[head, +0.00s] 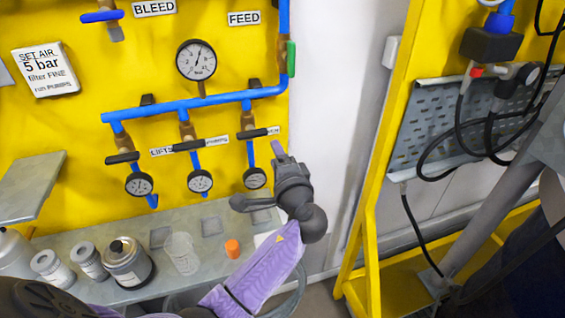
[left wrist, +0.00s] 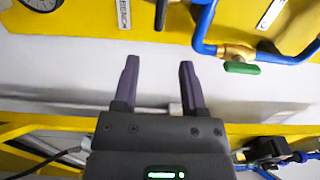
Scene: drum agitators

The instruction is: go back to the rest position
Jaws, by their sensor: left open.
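My left gripper (head: 279,152) is raised in front of the right edge of the yellow panel in the head view, at the end of my purple-sleeved arm. In the left wrist view its two dark purple fingers (left wrist: 158,68) stand wide apart with nothing between them. Pale wall shows behind the gap. The fingers look clear of the pipes, though the exact distance cannot be told. My right gripper is in neither view.
The panel carries blue pipes (head: 200,103), gauges (head: 196,60), dark handles and a green handle (head: 291,58). A grey shelf (head: 215,258) below holds jars, a clear beaker (head: 182,253) and an orange cap (head: 232,249). A yellow frame (head: 372,240) with black hoses stands right.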

